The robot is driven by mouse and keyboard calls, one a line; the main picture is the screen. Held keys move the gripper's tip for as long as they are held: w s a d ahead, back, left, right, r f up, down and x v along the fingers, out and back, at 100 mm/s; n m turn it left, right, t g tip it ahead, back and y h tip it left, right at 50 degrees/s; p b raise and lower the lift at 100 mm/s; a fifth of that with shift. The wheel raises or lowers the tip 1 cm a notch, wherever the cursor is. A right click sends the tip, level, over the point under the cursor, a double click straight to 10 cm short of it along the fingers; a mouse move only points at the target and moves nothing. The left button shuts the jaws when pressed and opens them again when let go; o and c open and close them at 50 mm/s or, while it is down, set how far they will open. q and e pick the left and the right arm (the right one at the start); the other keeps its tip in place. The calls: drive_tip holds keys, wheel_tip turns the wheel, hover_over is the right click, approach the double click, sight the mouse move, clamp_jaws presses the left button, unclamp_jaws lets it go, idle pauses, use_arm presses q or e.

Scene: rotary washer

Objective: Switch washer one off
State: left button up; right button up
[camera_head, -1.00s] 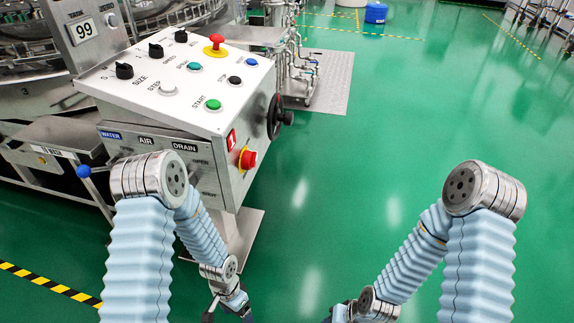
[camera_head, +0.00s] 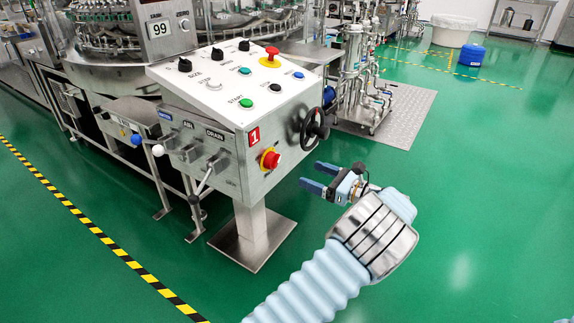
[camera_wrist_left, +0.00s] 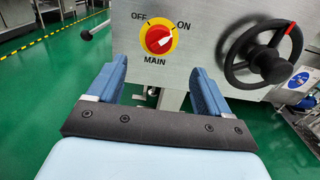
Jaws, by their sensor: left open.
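The washer one control box (camera_head: 222,95) carries a red "1" label. Its main switch (camera_head: 270,159) is a red knob on a yellow disc on the side panel. In the left wrist view the main switch (camera_wrist_left: 158,40) sits between OFF and ON labels, and its white mark seems to point toward ON. My left gripper (camera_head: 311,175) is open and empty, to the right of the switch and apart from it. In the left wrist view its fingers (camera_wrist_left: 158,70) spread either side of the space below the knob. My right gripper is out of view.
A black handwheel (camera_head: 314,126) sticks out right of the switch. Drain levers (camera_head: 205,175) stick out on the left panel. The box stands on a steel post and base plate (camera_head: 252,240). Pipework (camera_head: 362,75) stands behind. Green floor to the right is clear.

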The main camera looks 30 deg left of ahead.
sight(278, 162)
use_arm(q)
drive_tip(key=a, duration=0.8)
drive_tip(key=w+a, duration=0.1)
drive_tip(key=a, duration=0.3)
drive_tip(key=shift+a+f, duration=0.1)
drive_tip(key=shift+a, duration=0.1)
drive_tip(key=shift+c, duration=0.4)
drive_tip(key=c, duration=0.9)
